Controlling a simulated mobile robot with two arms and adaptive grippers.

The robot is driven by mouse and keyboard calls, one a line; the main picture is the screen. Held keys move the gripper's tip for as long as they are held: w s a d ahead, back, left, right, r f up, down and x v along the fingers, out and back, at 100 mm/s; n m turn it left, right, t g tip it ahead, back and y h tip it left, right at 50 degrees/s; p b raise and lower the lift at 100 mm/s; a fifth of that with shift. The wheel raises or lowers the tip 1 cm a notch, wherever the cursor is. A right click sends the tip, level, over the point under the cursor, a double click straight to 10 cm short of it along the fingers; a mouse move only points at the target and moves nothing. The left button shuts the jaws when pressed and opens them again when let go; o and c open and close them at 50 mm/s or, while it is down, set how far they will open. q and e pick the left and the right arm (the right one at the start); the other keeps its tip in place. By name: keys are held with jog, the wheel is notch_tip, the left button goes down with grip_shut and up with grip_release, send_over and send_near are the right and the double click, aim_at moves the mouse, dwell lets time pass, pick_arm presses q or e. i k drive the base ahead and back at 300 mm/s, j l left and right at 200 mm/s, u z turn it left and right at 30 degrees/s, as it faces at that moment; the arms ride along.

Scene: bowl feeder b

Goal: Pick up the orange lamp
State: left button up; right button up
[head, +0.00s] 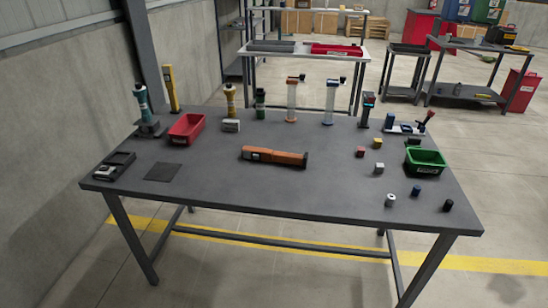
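An orange lamp (274,156) lies on its side near the middle of the grey table (270,190). Neither of my grippers shows in the head view.
A red bin (187,127) stands at the back left and a green bin (425,160) at the right. Several upright tools line the back edge. Small blocks and cylinders lie at the right. A dark mat (163,172) lies at the left. The front middle is clear.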

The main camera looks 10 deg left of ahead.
aim_at(268, 155)
jog(key=i+l, duration=0.15)
jog(key=l, duration=0.2)
jog(key=i+l, duration=0.35)
jog(key=l, duration=0.3)
jog(key=i+l+u, duration=0.1)
jog(key=l, duration=0.2)
jog(key=i, duration=0.05)
